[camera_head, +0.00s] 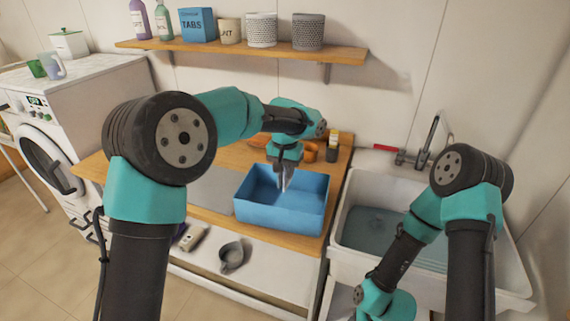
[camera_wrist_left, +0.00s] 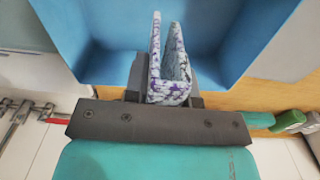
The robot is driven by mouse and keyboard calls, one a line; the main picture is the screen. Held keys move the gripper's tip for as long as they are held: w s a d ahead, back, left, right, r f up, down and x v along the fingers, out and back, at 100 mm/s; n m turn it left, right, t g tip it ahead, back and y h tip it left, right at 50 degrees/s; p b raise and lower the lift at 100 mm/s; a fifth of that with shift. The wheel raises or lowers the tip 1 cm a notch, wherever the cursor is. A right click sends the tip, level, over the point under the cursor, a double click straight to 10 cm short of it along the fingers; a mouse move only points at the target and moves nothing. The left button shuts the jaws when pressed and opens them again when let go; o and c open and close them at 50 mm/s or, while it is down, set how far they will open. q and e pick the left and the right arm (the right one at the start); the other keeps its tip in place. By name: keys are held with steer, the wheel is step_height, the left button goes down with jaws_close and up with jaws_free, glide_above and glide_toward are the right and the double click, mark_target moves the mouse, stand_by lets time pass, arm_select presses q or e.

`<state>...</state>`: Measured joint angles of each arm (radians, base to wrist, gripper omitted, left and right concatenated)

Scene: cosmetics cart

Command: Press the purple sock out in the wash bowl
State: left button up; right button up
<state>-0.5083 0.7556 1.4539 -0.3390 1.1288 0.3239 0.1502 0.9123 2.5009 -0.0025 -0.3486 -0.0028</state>
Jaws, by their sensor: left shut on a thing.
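The wash bowl is a blue rectangular tub (camera_head: 280,217) on the wooden counter, and its blue inside fills the upper part of the left wrist view (camera_wrist_left: 100,58). My left gripper (camera_head: 284,182) points down into the tub. It is shut on a folded, white-and-purple patterned cloth, the purple sock (camera_wrist_left: 172,90), which stands up in a U shape between the fingers in the left wrist view. In the head view the sock is too small to make out clearly. Whether it touches the tub floor cannot be told. My right gripper is not in view.
A white sink (camera_head: 344,235) with water stands right of the counter, with a tap (camera_head: 430,140) behind it. A grey pan (camera_head: 231,256) lies on the shelf below. A bottle (camera_head: 333,143) and orange items stand behind the tub. A wall shelf (camera_head: 240,50) holds containers.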

arm_select(q)
steer(key=shift+f, duration=4.4)
steer(key=shift+s+f, duration=0.1)
steer(key=shift+f, duration=0.7)
stand_by(0.5)
steer(key=shift+r, duration=0.25)
stand_by(1.2)
steer(key=shift+f, duration=0.15)
stand_by(0.7)
